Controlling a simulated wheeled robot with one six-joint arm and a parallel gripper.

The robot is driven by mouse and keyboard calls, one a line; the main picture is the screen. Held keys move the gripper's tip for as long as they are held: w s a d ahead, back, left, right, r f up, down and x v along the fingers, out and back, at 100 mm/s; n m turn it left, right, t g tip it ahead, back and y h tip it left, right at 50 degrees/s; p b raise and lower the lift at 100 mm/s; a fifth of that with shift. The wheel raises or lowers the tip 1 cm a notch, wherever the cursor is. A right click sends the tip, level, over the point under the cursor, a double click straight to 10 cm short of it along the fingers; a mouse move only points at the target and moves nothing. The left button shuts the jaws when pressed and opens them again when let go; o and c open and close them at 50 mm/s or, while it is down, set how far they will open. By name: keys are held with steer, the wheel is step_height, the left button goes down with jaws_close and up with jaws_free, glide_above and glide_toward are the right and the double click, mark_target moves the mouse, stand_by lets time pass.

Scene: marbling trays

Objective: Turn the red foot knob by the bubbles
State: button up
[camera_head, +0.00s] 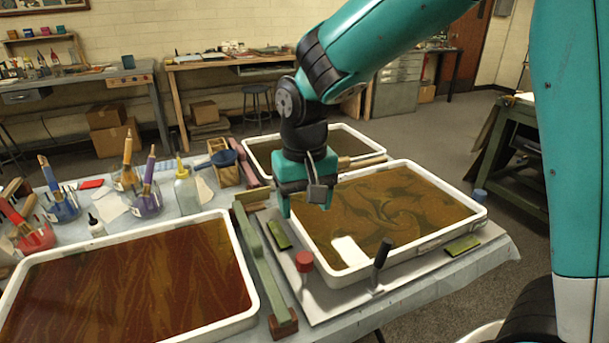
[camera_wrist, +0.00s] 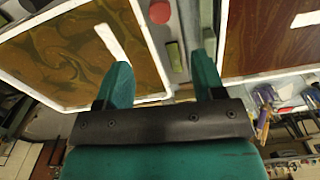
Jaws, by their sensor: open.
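The red foot knob (camera_head: 303,261) stands upright at the near left corner of the grey plate (camera_head: 325,305) under the right tray. A green bubble vial (camera_head: 278,235) lies just behind it, and another bubble vial (camera_head: 462,244) lies at the plate's right side. My gripper (camera_head: 305,203) is open and empty, pointing down above and behind the red knob. In the wrist view, the red knob (camera_wrist: 159,12) shows at the top edge, beyond my fingertips (camera_wrist: 160,68). The near bubble vial (camera_wrist: 175,55) shows between my fingers. Nothing touches the knob.
Brush jars and a bottle (camera_head: 187,192) stand behind on the left.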

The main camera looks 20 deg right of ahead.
steer(key=shift+r, duration=2.25)
steer(key=s+a+r+n+y+p, duration=0.2)
steer(key=s+r+n+p, duration=0.1)
steer(key=s, duration=0.6)
steer(key=s+a+r+n+y+p, duration=0.2)
steer(key=s+a+r+n+p, duration=0.1)
steer(key=s, duration=0.6)
step_height(320, 180, up, 3)
steer(key=shift+s+f+n+p, duration=0.25)
steer(key=shift+n+p, duration=0.45)
steer(key=shift+n, duration=0.4)
steer(key=shift+d, duration=0.1)
